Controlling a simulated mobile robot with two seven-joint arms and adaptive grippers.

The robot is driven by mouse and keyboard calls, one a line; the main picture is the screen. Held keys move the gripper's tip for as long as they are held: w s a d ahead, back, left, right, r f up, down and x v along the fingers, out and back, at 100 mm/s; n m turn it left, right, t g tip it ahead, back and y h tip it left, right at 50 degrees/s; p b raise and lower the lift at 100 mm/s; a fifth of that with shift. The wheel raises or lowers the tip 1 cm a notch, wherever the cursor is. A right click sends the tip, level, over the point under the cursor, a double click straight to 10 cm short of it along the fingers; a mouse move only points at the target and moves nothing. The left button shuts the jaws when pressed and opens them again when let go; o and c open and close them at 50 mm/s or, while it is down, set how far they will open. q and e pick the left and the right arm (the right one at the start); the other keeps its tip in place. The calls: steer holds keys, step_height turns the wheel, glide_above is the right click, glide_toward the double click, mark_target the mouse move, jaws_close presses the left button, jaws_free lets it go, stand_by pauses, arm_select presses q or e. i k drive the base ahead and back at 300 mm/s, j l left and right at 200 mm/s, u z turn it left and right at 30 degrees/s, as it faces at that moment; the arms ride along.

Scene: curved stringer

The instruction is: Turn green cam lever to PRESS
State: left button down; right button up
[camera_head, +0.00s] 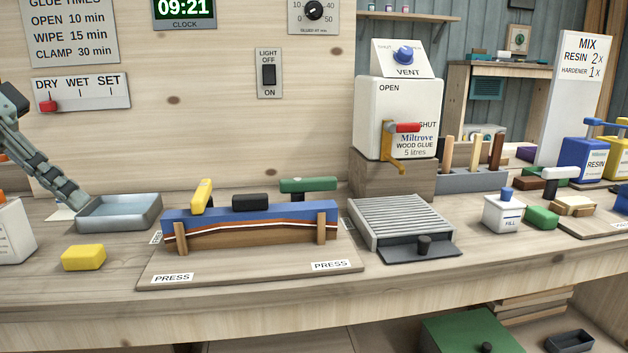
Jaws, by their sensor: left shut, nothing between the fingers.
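The green cam lever (308,185) is on top of the right end of a blue press bar (250,219), its handle lying sideways along the bar. A yellow cam lever (201,196) at the left end points toward the front. Under the bar is a curved layered wooden strip (250,230) between wooden posts. PRESS labels (330,266) lie at the front of the baseboard (240,270); labels behind are mostly hidden. My left gripper (76,202) is shut and empty at the far left, by the blue-grey tray, well away from the green lever. My right gripper is not in view.
The blue-grey tray (118,212) and a yellow block (83,257) stand left of the press. A black block (252,203) sits between the levers. A slatted grey rack (405,225) and the glue dispenser (398,118) stand right. Space above the press is clear.

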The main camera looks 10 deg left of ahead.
mark_target(319, 183)
steer(key=k, duration=1)
